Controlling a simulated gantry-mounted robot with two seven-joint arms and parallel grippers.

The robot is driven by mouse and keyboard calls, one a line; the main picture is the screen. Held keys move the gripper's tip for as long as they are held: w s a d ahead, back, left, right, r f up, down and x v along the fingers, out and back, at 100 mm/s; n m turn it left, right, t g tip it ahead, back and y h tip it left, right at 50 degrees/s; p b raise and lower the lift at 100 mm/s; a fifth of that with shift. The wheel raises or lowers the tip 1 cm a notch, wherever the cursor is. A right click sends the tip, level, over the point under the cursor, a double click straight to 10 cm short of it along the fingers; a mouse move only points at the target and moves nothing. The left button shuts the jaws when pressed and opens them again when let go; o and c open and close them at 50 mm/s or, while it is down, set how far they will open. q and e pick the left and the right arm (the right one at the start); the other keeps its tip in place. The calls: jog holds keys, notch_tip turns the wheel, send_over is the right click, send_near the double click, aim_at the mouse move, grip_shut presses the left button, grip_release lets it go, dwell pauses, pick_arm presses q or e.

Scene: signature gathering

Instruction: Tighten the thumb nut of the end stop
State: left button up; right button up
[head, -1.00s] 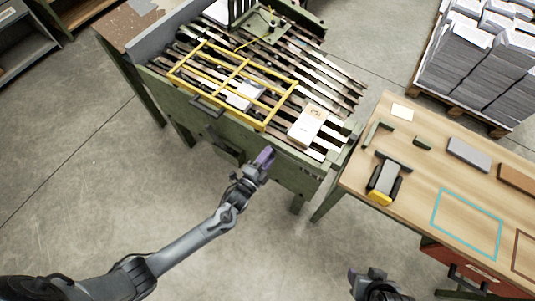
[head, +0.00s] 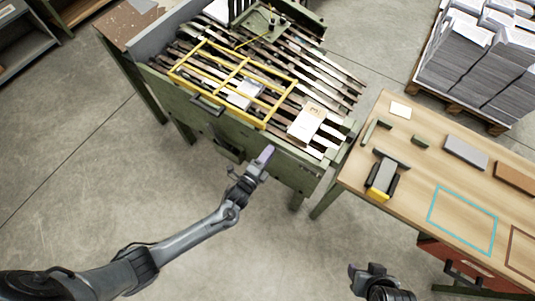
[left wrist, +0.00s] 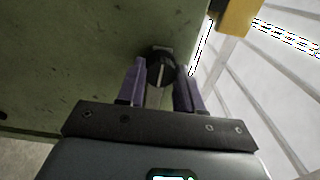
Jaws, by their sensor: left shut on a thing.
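My left gripper (head: 265,156) is at the front side of the green machine (head: 285,168), below its slatted top. In the left wrist view its two purple fingers (left wrist: 161,85) are shut on a dark round thumb nut (left wrist: 160,66) with a pale line across its face. The nut sits against the green panel (left wrist: 75,50), between the fingertips. The end stop's body cannot be made out clearly. My right gripper (head: 355,272) is low in the head view, away from the machine; its jaw opening cannot be judged.
A yellow frame (head: 213,83) and a pale block (head: 306,123) lie on the slats. A wooden table (head: 400,195) at the right holds a yellow-and-black tool (head: 381,180) and several small blocks. Paper stacks (head: 470,75) stand behind it. The floor between my arms is clear.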

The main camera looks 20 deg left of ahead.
pick_arm(q)
jog(key=o, duration=1)
jog(key=shift+o, duration=0.2)
jog(key=s+a+p, duration=0.2)
jog(key=s, duration=0.8)
jog(key=shift+s, duration=0.3)
